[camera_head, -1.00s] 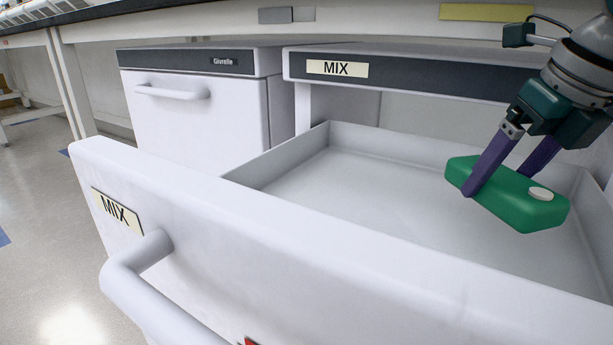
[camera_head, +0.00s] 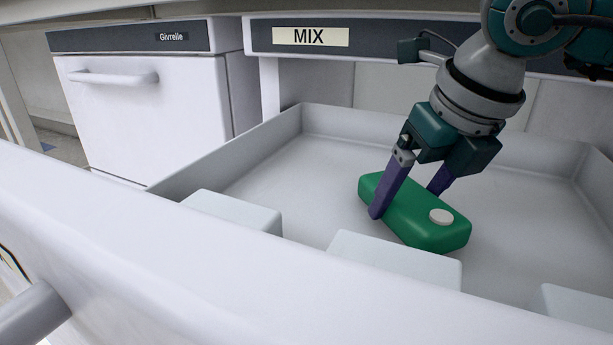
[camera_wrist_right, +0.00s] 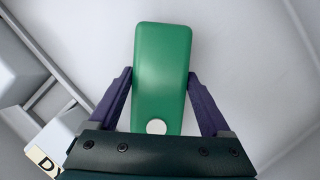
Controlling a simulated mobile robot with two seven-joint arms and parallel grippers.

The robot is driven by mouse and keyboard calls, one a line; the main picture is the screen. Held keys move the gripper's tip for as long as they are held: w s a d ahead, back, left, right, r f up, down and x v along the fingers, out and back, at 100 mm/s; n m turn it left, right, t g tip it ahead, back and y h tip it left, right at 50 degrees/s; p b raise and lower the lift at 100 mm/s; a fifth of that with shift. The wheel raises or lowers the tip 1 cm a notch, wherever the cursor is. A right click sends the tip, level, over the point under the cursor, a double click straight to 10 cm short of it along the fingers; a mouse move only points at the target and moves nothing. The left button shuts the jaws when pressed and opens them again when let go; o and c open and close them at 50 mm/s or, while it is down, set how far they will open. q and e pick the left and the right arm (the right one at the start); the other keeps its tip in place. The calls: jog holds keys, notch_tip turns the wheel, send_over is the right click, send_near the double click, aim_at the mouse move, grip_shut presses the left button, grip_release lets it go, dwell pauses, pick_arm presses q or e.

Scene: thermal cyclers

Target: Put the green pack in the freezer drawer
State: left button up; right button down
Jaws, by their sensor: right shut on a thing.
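The green pack (camera_head: 425,222) is a flat rounded block with a white round cap on one end. My right gripper (camera_head: 407,196) is shut on it, one purple finger on each side. The pack is inside the walls of the open drawer (camera_head: 320,185) as seen from the head; I cannot tell whether it touches the drawer floor. In the right wrist view the pack (camera_wrist_right: 163,70) lies between the two purple fingers above a pale surface. A MIX label (camera_head: 311,37) is on the unit above the drawer. My left gripper is not in view.
Several pale blocks stand along the drawer's front, such as one at the middle (camera_head: 395,262) and one at the left (camera_head: 232,210). A closed white Givrelle unit (camera_head: 145,110) stands to the left. The drawer floor behind the blocks is clear around the pack.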

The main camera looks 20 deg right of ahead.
jog(key=shift+w+d, duration=0.1)
jog(key=shift+d, duration=0.4)
jog(key=shift+a, duration=0.1)
jog(key=shift+c, duration=1.2)
grip_release()
jog(key=shift+a+f, duration=0.15)
jog(key=shift+a, duration=0.1)
jog(key=shift+o, duration=0.7)
jog(key=shift+a, duration=0.1)
jog(key=shift+o, duration=0.5)
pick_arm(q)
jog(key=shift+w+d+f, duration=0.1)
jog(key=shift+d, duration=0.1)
pick_arm(e)
jog(key=shift+d, duration=0.2)
jog(key=p+v, duration=0.5)
jog(key=v, duration=0.6)
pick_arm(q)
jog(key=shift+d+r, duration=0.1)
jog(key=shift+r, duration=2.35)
pick_arm(e)
jog(key=shift+s+r, duration=0.3)
jog(key=shift+r, duration=0.25)
